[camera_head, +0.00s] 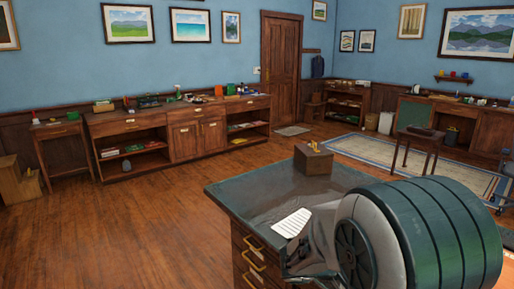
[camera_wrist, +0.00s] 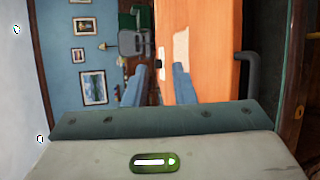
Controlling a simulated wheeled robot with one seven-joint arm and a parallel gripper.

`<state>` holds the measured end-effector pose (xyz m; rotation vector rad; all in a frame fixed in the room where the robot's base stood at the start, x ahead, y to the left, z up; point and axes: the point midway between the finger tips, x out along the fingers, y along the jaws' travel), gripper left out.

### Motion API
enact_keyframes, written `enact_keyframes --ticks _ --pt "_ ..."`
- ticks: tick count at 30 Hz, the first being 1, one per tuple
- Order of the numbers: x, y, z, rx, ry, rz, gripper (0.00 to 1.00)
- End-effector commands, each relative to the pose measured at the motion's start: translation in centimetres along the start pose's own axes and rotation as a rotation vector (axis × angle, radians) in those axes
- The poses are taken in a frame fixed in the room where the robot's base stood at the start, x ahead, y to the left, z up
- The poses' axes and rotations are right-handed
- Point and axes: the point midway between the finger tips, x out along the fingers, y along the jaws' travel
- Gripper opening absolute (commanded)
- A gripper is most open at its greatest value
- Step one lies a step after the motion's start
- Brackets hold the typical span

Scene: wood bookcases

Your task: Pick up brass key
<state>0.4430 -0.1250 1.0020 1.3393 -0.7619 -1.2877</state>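A small brass-coloured thing (camera_head: 314,145) rests on top of a wooden block (camera_head: 313,161) on the dark desk in the head view. It may be the brass key, but it is too small to tell. In the wrist view my gripper (camera_wrist: 161,84) shows two blue fingers with a clear gap between them and nothing held. The wrist view is turned on its side, and I make out no key in it. In the head view my own arm fills the lower right and the fingers cannot be made out.
The dark desk (camera_head: 262,190) has brass drawer handles and a white sheet (camera_head: 291,223) on top. A long cluttered sideboard (camera_head: 183,141) lines the back wall. A small dark table (camera_head: 419,140) stands on the rug beyond the desk. The wood floor (camera_head: 140,220) at left is clear.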

Motion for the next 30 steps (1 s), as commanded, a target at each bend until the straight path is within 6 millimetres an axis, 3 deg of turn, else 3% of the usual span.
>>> enact_keyframes --ticks 11,21,24,30 --pt "-1.3 0.9 -6.1 -0.028 0.153 0.265 0.23" --pt "-4.1 0.7 -11.7 -0.035 0.338 0.475 0.23" --pt "-2.6 1.8 -12.1 -0.029 0.334 0.473 0.23" --pt "-1.7 2.1 -12.4 -0.03 0.335 0.471 0.23"
